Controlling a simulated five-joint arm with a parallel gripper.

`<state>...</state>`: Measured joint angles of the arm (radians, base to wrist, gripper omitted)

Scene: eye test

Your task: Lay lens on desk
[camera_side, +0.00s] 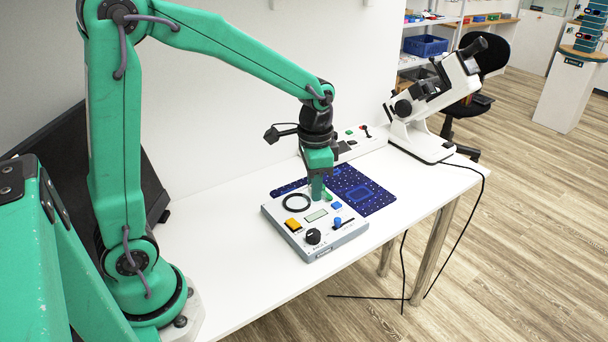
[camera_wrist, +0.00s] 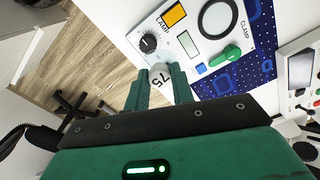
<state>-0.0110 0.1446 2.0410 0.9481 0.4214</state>
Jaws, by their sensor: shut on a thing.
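My gripper (camera_side: 317,199) points down over the back part of a light grey control box (camera_side: 271,211) on the white desk (camera_side: 215,260). In the wrist view my gripper (camera_wrist: 160,72) is shut on a small pale round piece marked "75", which I take as the lens (camera_wrist: 159,75). The lens is hidden or too small to make out in the side view. I cannot tell how far the fingertips are above the box. The box has a black ring (camera_side: 296,202), which also shows in the wrist view (camera_wrist: 201,18), and a green clamp lever (camera_wrist: 226,56).
The box also carries a yellow lamp button (camera_side: 293,224) and a black knob (camera_side: 313,236). A dark blue patterned mat (camera_side: 375,196) lies behind it. A white microscope-like instrument (camera_side: 425,141) stands at the far end. The desk left of the box is clear.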

